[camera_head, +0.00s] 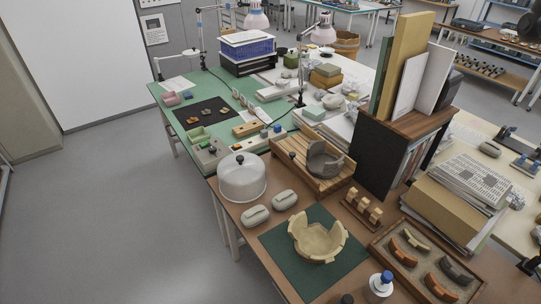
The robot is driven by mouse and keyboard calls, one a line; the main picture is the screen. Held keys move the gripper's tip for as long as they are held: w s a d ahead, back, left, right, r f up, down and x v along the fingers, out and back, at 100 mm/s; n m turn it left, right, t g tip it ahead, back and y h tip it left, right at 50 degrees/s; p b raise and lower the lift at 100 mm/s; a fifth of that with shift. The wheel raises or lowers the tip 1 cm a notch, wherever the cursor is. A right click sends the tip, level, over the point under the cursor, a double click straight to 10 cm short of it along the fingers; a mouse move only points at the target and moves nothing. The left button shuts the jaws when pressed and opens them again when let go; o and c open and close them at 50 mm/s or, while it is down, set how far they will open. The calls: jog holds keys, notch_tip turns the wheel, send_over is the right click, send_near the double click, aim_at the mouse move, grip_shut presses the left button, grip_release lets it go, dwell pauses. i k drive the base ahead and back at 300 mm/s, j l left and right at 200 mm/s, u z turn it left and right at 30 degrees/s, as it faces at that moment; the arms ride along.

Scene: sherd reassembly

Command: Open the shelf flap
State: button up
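A small shelf unit stands on the brown table at the right of the middle, with a wooden top (424,122) and a dark, flat, upright face (378,158) toward the left. Its right-hand side shows upright folders or papers (408,165) inside. I cannot make out a handle or hinge, so I cannot tell whether the dark face is the flap. Tall boards and folders (408,65) stand on its top. My gripper is not in view.
The floor at left is clear.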

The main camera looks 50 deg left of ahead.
aim_at(289, 160)
jog(key=u, duration=1.75)
jog(key=j, duration=0.15)
jog(key=i+j, duration=0.1)
jog(key=j, duration=0.55)
jog(key=i+j, duration=0.1)
jog(key=j, duration=0.55)
jog(key=i+j, duration=0.15)
jog(key=i, duration=0.3)
jog(key=i+j, duration=0.15)
jog(key=i, duration=0.35)
jog(key=i+l, duration=0.4)
